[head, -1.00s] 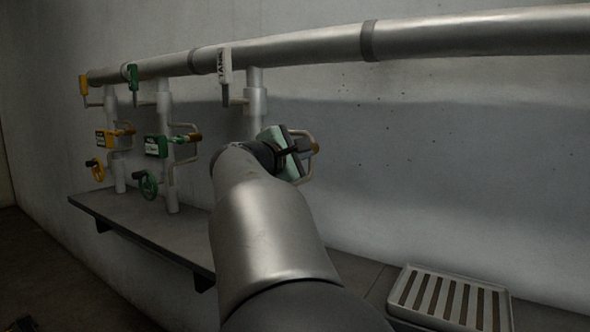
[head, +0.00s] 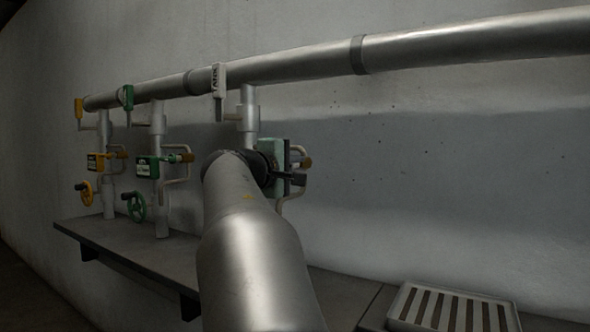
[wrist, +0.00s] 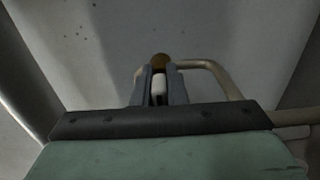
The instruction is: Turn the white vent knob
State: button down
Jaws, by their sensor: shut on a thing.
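The white vent knob (wrist: 158,92) shows in the wrist view as a small pale piece between the two dark fingers of my gripper (wrist: 159,88). The fingers are shut on it from both sides. A brass end (wrist: 160,61) lies just beyond it, beside a bent metal tube (wrist: 215,75). In the head view my gripper (head: 291,178) is at the right-hand branch pipe (head: 249,118). There the knob is hidden behind my arm and gripper, while a brass end (head: 305,162) shows beside them.
Green (head: 137,207) and yellow (head: 87,193) handwheels stand on branches to the left, above a grey shelf (head: 120,247). A slatted tray (head: 405,300) sits at lower right. The wall at right is bare.

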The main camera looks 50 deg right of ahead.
jog(key=c, duration=1.5)
grip_release()
jog(key=shift+o, duration=0.2)
jog(key=s+a+p, duration=0.1)
jog(key=a+p, duration=0.1)
jog(key=a, duration=1.5)
jog(key=shift+a, duration=0.2)
jog(key=shift+p, duration=0.35)
